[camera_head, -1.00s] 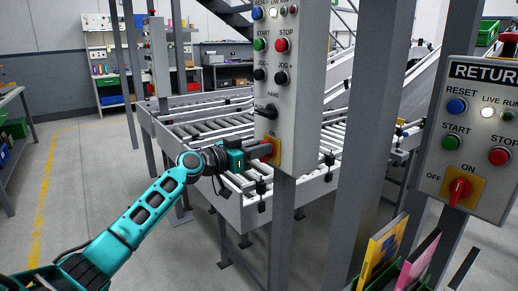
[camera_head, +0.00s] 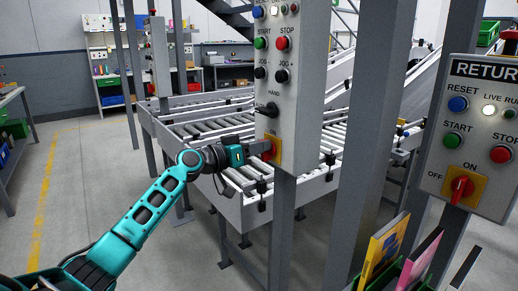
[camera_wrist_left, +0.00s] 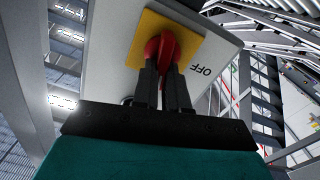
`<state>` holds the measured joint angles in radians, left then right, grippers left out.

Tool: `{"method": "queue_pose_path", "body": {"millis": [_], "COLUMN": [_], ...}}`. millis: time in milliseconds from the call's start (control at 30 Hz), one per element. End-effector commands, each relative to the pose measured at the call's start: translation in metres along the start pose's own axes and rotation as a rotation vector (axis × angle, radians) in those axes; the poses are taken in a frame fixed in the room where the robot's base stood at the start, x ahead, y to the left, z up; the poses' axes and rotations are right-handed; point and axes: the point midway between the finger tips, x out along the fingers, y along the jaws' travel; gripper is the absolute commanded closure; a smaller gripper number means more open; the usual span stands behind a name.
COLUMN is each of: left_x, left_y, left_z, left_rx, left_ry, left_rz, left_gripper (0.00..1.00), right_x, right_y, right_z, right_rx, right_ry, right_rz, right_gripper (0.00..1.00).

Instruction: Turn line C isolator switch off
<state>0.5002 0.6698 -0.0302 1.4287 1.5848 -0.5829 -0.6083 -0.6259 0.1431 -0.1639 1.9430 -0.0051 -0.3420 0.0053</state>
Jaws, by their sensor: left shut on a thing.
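The control panel (camera_head: 290,100) on a grey post carries a red rotary isolator handle (camera_wrist_left: 166,46) on a yellow plate (camera_head: 277,149), below its selector. Its line name is cut off at the top in the head view. My left gripper (camera_head: 264,151) reaches it from the left. In the wrist view my left gripper (camera_wrist_left: 166,72) is shut on the red handle, one black finger on each side. The word OFF shows beside the plate (camera_wrist_left: 192,40) there. The fingers hide part of the handle. My right gripper is not in view.
A second panel (camera_head: 468,130) marked RETUR stands at the right with its own red isolator (camera_head: 461,187). A roller conveyor (camera_head: 205,135) lies behind the left arm. Grey posts (camera_head: 365,150) stand right of the first panel. Colourful folders (camera_head: 383,250) sit at the lower right.

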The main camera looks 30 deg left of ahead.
Motion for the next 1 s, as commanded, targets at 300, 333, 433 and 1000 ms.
{"method": "queue_pose_path", "body": {"millis": [300, 333, 433, 1000], "left_x": [0.001, 0.001, 0.001, 0.001], "left_y": [-0.004, -0.004, -0.005, -0.011], "left_z": [-0.001, -0.001, -0.001, 0.003], "left_rx": [-0.302, -0.330, -0.425, -0.964], "left_ry": [0.004, 0.005, 0.004, 0.003], "left_rz": [0.001, 0.000, 0.001, 0.002], "left_gripper": [1.00, 1.00, 1.00, 1.00], "right_x": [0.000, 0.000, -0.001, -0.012], "right_y": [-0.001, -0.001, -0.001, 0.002], "right_z": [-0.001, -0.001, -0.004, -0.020], "right_rx": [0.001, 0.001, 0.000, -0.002], "right_ry": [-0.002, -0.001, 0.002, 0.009], "right_rz": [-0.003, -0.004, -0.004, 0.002], "right_gripper": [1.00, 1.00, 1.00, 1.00]}}
